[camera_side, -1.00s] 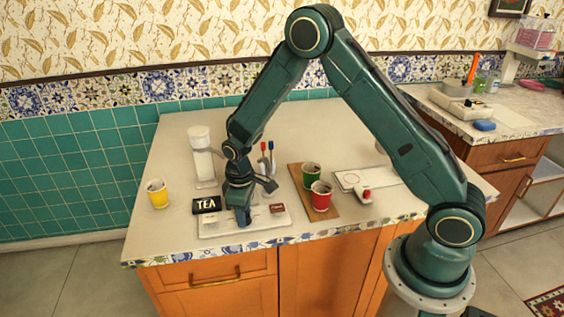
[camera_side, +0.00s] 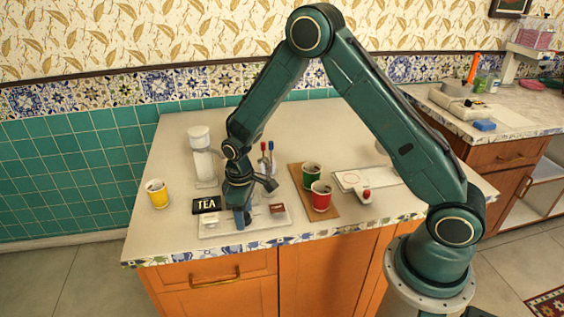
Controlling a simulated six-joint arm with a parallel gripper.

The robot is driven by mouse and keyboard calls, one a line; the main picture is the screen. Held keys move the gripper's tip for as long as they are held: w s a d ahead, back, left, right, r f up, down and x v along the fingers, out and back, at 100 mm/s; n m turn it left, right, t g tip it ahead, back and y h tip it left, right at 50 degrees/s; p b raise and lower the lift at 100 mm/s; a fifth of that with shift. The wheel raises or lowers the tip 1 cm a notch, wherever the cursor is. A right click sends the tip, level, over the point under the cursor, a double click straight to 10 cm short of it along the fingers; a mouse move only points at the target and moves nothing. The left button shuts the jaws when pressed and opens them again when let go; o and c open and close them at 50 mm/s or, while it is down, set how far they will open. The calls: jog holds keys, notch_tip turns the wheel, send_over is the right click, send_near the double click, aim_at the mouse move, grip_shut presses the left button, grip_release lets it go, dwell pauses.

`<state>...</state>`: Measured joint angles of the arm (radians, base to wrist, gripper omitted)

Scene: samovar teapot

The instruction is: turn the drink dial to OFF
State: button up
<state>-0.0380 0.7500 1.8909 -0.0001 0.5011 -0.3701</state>
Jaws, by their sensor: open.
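My gripper (camera_side: 243,221) points down over a pale panel (camera_side: 272,220) near the front of the counter, and it is open. A black sign reading TEA (camera_side: 206,205) stands at the panel's left. A small brown label (camera_side: 277,209) is at its right; its lettering is too small to read. I cannot make out the drink dial or its setting; the gripper covers the middle of the panel. I cannot tell whether the fingers touch anything.
A yellow cup (camera_side: 157,196) stands on the left. A green cup (camera_side: 312,176) and a red cup (camera_side: 321,198) stand on a brown mat (camera_side: 297,180). Behind my gripper is a white dispenser (camera_side: 202,155). A white board (camera_side: 379,177) with a red-topped item lies right.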

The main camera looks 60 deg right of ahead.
aim_at(245, 216)
notch_tip(245, 216, up, 14)
jog(key=shift+f, duration=0.2)
dwell(0.4)
jog(key=shift+r, duration=0.1)
jog(key=s+d+r+m+t, duration=0.1)
jog(key=s+r+m+t, duration=0.15)
jog(key=s+r, duration=0.95)
jog(key=s+r+m+t, duration=0.2)
jog(key=s+r+t, duration=0.1)
jog(key=s, duration=1.2)
jog(key=shift+d+r, duration=0.35)
jog(key=shift+r, duration=0.1)
